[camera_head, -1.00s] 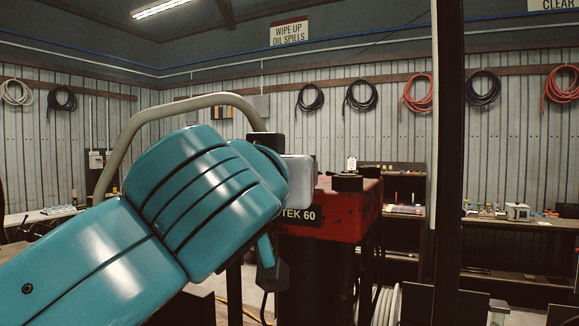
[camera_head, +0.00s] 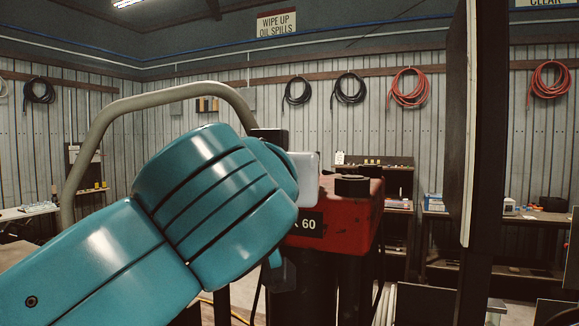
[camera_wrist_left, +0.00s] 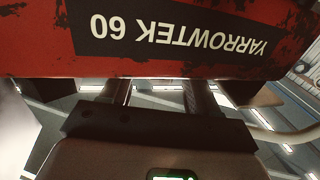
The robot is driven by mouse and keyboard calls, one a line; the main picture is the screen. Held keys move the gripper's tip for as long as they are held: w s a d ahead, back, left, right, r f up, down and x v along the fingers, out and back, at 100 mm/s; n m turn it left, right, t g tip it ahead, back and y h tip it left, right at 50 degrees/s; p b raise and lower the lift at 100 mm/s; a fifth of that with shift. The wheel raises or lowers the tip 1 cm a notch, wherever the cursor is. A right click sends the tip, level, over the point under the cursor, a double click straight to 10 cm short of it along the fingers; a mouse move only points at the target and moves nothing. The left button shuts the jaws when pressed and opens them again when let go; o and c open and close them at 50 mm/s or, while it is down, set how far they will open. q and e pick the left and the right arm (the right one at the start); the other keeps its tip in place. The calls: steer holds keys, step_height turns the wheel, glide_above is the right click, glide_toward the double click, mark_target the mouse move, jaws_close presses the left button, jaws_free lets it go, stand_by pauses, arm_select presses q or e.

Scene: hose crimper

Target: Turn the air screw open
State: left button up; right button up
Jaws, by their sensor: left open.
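The red machine head (camera_head: 335,220) stands right of my left arm, with a dark label ending in "60". A dark, faceted knob (camera_head: 352,186) sits on its top; I cannot tell whether this is the air screw. In the head view my teal left arm hides the left part of the machine, and the gripper's fingers cannot be made out. In the left wrist view the red panel (camera_wrist_left: 30,45) with the upside-down label "YARROWTEK 60" fills the top. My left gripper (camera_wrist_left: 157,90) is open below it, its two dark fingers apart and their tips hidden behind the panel. No screw shows between them.
A bent grey tube (camera_head: 110,112) arches behind my left arm. A dark upright post (camera_head: 485,160) stands close on the right. Benches with small items (camera_head: 515,215) line the back wall, below hanging coiled hoses (camera_head: 408,88).

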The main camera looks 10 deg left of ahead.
arm_select(q)
steer(key=shift+w+d, duration=0.1)
steer(key=shift+s, duration=0.25)
steer(key=c, duration=1)
steer(key=shift+a+m+h, duration=0.35)
steer(key=shift+m+h, duration=0.05)
steer(key=shift+h, duration=0.2)
steer(key=shift+a+r+m+h, duration=0.15)
steer(key=shift+m+h, duration=0.35)
steer(key=shift+h, duration=0.3)
steer(key=shift+w+a+r+m+g+h+p, duration=0.1)
steer(key=shift+m+g+h+p, duration=0.2)
steer(key=shift+m+h+p, duration=1)
steer(key=shift+h+p, duration=0.25)
steer(key=shift+h, duration=0.45)
steer(key=o, duration=1)
steer(key=shift+w+f, duration=0.1)
steer(key=shift+f, duration=0.1)
